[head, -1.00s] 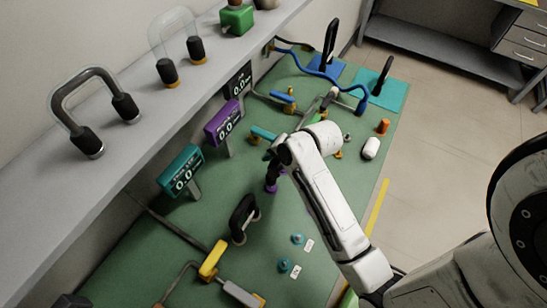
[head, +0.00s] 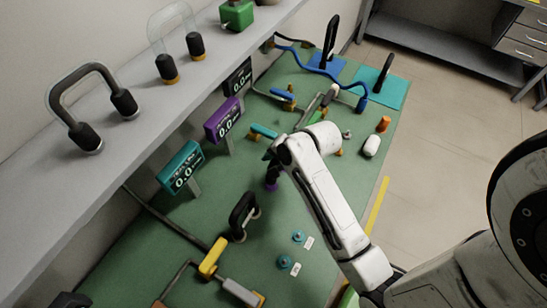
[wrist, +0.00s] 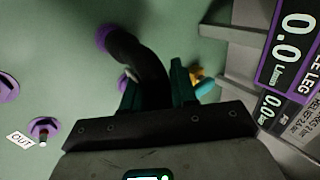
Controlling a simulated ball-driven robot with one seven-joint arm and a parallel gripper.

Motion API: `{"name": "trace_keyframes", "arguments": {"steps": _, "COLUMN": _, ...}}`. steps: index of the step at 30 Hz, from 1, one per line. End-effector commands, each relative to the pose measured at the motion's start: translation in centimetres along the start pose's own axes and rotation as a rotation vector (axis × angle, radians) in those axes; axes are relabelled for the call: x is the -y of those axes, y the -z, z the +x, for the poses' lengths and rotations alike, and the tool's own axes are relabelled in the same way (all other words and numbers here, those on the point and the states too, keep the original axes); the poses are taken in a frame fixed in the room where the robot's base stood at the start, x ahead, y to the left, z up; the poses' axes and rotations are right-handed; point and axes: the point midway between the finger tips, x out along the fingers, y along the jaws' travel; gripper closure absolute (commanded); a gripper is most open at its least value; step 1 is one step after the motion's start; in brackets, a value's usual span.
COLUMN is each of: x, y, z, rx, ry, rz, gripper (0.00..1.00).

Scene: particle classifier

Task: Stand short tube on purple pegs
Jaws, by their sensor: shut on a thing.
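My gripper (wrist: 153,88) is shut on a short black tube (wrist: 145,58) in the wrist view. The tube is bent, with a purple end (wrist: 105,38); its other end is hidden by my gripper. In the head view my gripper (head: 272,157) is mostly behind my arm, with the dark tube and its purple end (head: 271,187) low over the green board. The wrist view shows a purple peg (wrist: 43,128) beside an OUT label and another purple piece (wrist: 8,88) at the left edge. I cannot tell whether the tube touches a peg.
A black arched tube (head: 242,215) stands near my gripper. Teal pegs (head: 298,236) with labels are in front. Purple (head: 222,120) and teal (head: 180,167) displays stand behind, below a grey shelf (head: 140,105) holding more tubes. A blue hose (head: 325,72) lies farther back.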

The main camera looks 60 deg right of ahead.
Motion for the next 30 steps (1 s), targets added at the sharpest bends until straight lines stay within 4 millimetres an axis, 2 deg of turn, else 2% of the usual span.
{"name": "trace_keyframes", "arguments": {"steps": 29, "x": -1.2, "y": 0.0, "z": 1.9, "rx": -0.001, "ry": 0.001, "rz": 0.0, "gripper": 1.0}}
{"name": "trace_keyframes", "arguments": {"steps": 30, "x": -1.2, "y": 0.0, "z": 1.8, "rx": -0.001, "ry": 0.001, "rz": 0.0, "gripper": 0.71}}
